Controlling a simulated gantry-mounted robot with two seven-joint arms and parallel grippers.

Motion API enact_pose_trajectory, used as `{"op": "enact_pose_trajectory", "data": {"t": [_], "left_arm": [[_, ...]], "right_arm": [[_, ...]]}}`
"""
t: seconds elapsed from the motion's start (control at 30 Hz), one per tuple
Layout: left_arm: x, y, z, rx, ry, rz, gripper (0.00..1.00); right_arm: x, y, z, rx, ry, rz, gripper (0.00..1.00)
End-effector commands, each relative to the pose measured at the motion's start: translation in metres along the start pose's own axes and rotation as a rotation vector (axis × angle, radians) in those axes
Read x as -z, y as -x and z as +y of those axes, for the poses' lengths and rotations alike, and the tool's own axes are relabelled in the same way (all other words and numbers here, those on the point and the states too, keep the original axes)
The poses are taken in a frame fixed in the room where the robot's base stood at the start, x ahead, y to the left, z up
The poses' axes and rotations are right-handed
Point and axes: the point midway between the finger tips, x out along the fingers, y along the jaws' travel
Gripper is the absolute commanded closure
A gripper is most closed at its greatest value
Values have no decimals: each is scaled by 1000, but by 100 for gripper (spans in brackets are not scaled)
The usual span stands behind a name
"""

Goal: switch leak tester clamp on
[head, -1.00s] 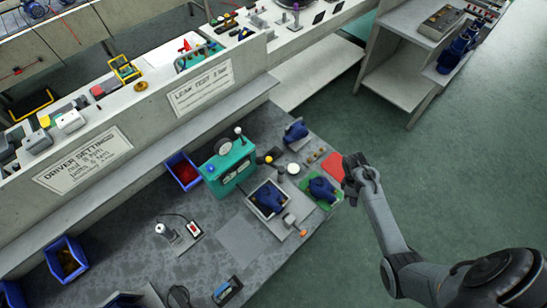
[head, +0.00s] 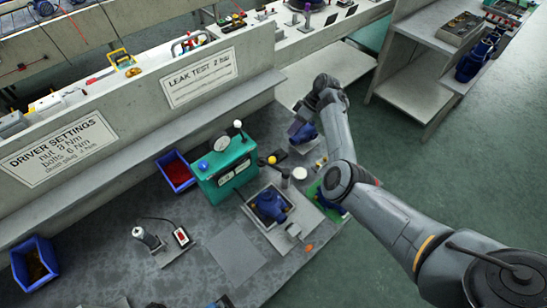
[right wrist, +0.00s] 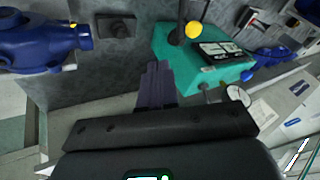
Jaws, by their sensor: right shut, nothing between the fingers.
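The leak tester is a teal box (head: 225,170) with a round gauge, a blue knob (head: 204,164) and an upright white-tipped lever (head: 238,125). A yellow ball knob (head: 272,160) sits at its right end. In the right wrist view the teal box (right wrist: 195,55) and yellow knob (right wrist: 194,29) are beyond the fingers. I cannot tell which part is the clamp. My right gripper (head: 294,128) is to the right of the tester, above the bench, apart from the knob. Its fingers (right wrist: 160,72) are together and empty. My left gripper is out of view.
A blue pump (head: 270,206) sits in a tray before the tester. Another blue pump (right wrist: 40,40) is left of my fingers in the right wrist view. A wall with shelf stands behind.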

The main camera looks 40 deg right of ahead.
Motion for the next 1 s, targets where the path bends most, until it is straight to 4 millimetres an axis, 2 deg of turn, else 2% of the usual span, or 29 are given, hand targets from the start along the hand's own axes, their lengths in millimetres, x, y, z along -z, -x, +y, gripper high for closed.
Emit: {"op": "enact_pose_trajectory", "data": {"t": [0.37,0.57,0.77,1.0], "left_arm": [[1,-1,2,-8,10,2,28],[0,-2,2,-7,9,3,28],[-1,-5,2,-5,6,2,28],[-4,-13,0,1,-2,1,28]], "right_arm": [[4,3,0,-4,5,7,100],[4,-4,0,-3,5,6,100],[3,-29,0,-2,5,5,100],[4,-74,1,-1,5,4,100]]}}
